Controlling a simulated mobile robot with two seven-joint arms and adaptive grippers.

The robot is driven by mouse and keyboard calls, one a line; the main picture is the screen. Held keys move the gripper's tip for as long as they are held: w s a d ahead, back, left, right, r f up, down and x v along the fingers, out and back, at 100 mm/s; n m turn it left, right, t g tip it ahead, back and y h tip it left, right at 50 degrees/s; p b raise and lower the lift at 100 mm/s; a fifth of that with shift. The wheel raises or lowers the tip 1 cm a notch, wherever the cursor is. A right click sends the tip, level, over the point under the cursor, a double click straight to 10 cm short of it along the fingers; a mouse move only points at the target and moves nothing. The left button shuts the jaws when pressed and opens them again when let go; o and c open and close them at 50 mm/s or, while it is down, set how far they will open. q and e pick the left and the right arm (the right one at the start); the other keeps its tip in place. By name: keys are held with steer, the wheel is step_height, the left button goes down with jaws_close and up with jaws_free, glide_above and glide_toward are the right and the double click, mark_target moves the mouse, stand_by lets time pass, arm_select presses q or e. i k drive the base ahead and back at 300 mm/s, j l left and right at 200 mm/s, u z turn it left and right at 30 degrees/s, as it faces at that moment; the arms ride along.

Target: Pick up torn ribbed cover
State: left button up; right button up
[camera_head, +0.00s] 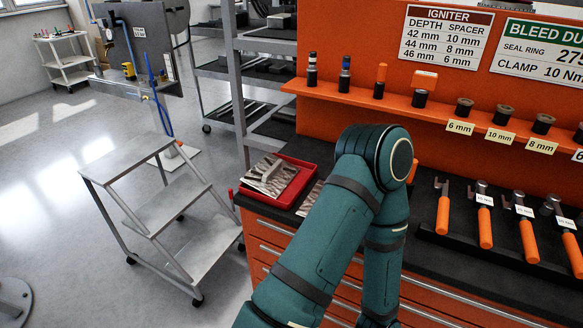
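A grey ribbed piece (268,175) lies in a shallow red tray (292,192) at the left end of the dark bench top. It looks like the ribbed cover, but it is too small here to make out a tear. A second grey ribbed piece (309,199) lies on the bench just right of the tray, partly hidden behind my arm. One teal arm of mine rises from the bottom middle and bends at the bench. Its gripper is hidden or out of the frame. My other gripper is not in view either.
The orange tool cabinet (283,240) carries a row of orange-handled tools (485,226) at right. An orange shelf (440,112) above holds spools and small tools. A grey step cart (165,208) stands left of the cabinet. The floor further left is mostly open.

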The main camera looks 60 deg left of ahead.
mark_target(271, 176)
steer(key=j+z, duration=0.15)
steer(key=j, duration=0.15)
steer(key=k+j+z, duration=0.15)
steer(key=j, duration=0.15)
steer(key=k+j+z, duration=0.15)
steer(key=j, duration=0.15)
steer(key=k+j, duration=0.1)
steer(key=j, duration=0.2)
steer(key=k+j+z, duration=0.1)
steer(key=j, duration=0.2)
steer(key=k+j+z, duration=0.1)
steer(key=k+j, duration=0.05)
steer(key=j, duration=0.15)
